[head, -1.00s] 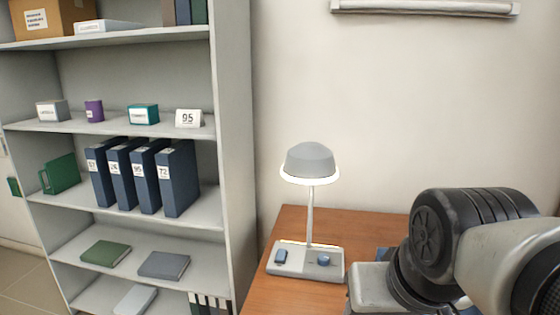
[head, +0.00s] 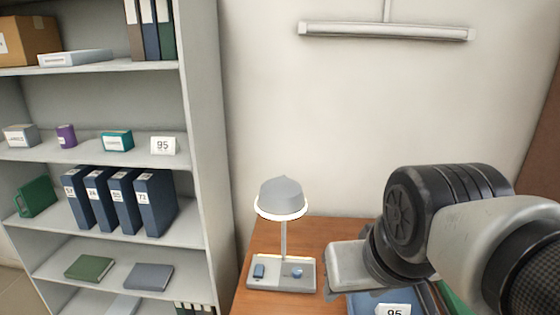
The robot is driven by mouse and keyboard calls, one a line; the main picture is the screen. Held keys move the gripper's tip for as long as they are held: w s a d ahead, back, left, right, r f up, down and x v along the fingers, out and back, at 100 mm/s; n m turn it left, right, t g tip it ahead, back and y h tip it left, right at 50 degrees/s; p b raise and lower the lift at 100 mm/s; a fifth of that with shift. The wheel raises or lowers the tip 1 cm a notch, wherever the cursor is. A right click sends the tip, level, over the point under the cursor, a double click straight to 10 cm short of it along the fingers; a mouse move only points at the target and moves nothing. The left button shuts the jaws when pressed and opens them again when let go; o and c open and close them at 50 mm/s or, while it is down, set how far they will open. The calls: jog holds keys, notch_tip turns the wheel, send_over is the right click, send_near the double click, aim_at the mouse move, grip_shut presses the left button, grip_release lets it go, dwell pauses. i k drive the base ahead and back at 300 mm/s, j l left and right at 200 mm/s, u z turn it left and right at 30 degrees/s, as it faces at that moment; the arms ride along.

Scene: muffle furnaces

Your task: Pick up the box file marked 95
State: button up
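In the head view a blue item (head: 368,300) lies on the desk at the bottom edge, partly hidden by my arm. It bears a white label reading 95 (head: 395,310), cut off by the frame. Several blue box files stand upright on the shelf at left. The rightmost file (head: 155,205) reads 72; the labels of the others are too small to read surely. A white card marked 95 (head: 164,146) stands on the shelf above them. My arm crosses the right side over the desk. No gripper fingers show, so I cannot see whether they hold anything.
A lamp (head: 282,198) with a grey base stands on the wooden desk (head: 325,232), left of my arm. The grey shelf unit (head: 203,150) fills the left side, with small boxes and flat books. A green edge (head: 453,300) shows beside the blue item.

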aim_at(121, 187)
jog(key=k+z, duration=0.15)
jog(key=z, duration=0.7)
jog(key=k+u, duration=0.15)
jog(key=u, duration=1.85)
